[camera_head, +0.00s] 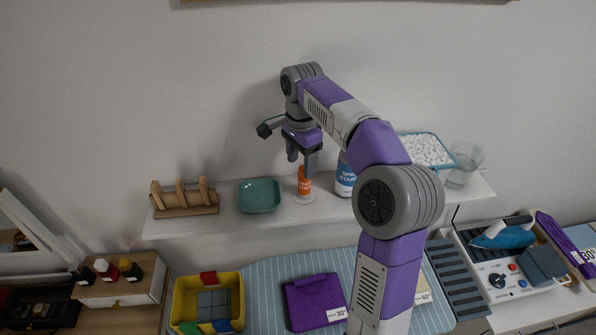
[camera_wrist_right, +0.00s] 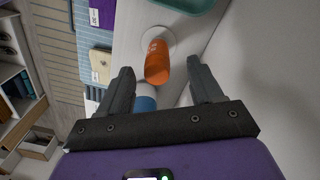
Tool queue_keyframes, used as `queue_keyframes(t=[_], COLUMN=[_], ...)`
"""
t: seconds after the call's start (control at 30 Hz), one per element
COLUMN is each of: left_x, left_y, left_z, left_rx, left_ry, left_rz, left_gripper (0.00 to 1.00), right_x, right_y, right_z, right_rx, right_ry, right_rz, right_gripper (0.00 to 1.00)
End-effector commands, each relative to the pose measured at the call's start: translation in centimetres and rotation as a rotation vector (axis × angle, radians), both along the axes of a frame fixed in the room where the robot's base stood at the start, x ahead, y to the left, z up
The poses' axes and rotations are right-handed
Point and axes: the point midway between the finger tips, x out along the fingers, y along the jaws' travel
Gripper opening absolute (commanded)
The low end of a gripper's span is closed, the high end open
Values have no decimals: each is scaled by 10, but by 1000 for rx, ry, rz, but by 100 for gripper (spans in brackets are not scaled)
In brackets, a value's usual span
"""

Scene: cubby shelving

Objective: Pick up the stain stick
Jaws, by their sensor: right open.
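The stain stick looks to be the orange tube with white lettering (camera_head: 304,183), upright on a round white base on the wall shelf. It shows in the right wrist view (camera_wrist_right: 157,62), just beyond and between the fingertips. My right gripper (camera_head: 302,163) is open and points down over the orange tube. In the right wrist view, its two dark fingers (camera_wrist_right: 164,80) stand apart with nothing visibly clamped between them. Whether a finger touches the tube I cannot tell. My left gripper is not in view.
On the shelf (camera_head: 230,222), a blue-white spray can (camera_head: 345,177) stands close right of the tube, partly behind my arm. A teal dish (camera_head: 260,196) and wooden rack (camera_head: 184,197) are left. A white-filled tray (camera_head: 426,150) and glass (camera_head: 463,165) are right. A yellow bin (camera_head: 177,300) sits below.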

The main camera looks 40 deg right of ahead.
Motion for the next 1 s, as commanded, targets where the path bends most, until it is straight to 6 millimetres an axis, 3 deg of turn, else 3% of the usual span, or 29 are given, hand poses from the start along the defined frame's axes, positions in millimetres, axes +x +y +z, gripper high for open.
queue_keyframes(t=[0.53,0.87,1.0], left_x=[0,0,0], left_y=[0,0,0], left_z=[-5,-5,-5], left_rx=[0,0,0], left_ry=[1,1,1], left_rz=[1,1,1], left_gripper=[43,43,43], right_x=[-4,-3,-3], right_y=[-8,-7,-7], right_z=[-66,-73,-73], right_rx=[-11,-11,-11], right_ry=[10,6,6], right_rz=[-12,-11,-11], right_gripper=[65,65,44])
